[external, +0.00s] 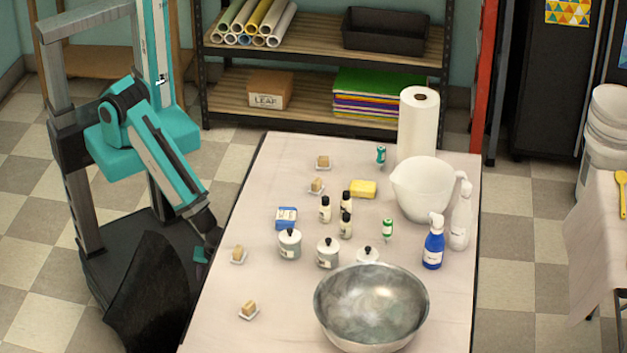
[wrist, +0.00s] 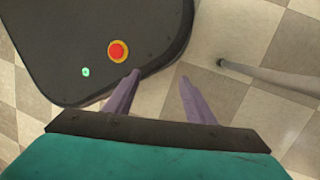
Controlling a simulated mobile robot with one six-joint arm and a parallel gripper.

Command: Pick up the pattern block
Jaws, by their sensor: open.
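No object is clearly marked as the pattern block. A small blue and white block-shaped item (external: 286,218) lies on the table near its left edge. Several tan blocks sit on small white dishes along the left side, including one at the back (external: 323,161), one at the left edge (external: 238,253) and one at the front (external: 249,308). I cannot tell which one is meant. My gripper (wrist: 160,76) is open and empty in the wrist view, pointing down over the floor beside my base. In the external view it is left of the table, below the tabletop and partly hidden.
The table (external: 215,325) also holds a large metal bowl (external: 370,305), a white pitcher (external: 422,190), a paper roll (external: 417,125), a yellow sponge (external: 363,189), a blue spray bottle (external: 433,245), jars and small bottles. Its left strip is fairly clear. A shelf (external: 325,115) stands behind.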

